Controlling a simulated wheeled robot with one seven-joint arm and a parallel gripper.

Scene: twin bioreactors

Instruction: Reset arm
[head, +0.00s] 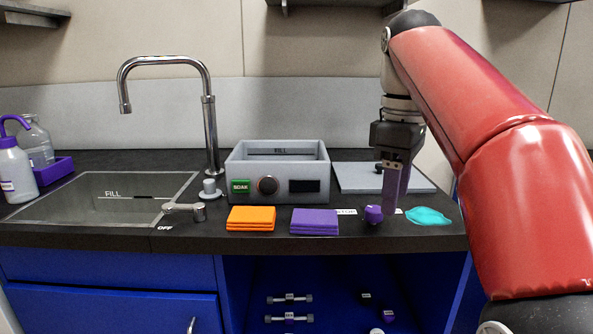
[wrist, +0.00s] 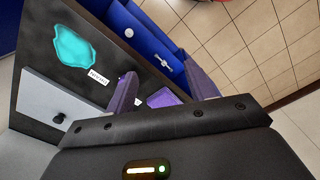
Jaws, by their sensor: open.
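My gripper (head: 391,207) points down over the right part of the dark counter (head: 272,240), with my red arm reaching in from the right. Its fingers are apart and nothing shows between them in the grip. In the wrist view my gripper (wrist: 163,88) also looks open, with a folded purple cloth (wrist: 160,98) seen beyond the gap. A small purple knob-like thing (head: 373,214) stands on the counter just left of the fingertips in the head view. I cannot tell whether they touch.
A teal puddle-like patch (head: 428,216) lies right of the fingers. Folded orange (head: 251,218) and purple (head: 314,222) cloths lie in front of a grey box (head: 278,150) with a green button. A sink (head: 107,198) and tap (head: 210,135) are left. A grey plate (head: 350,178) lies behind the gripper.

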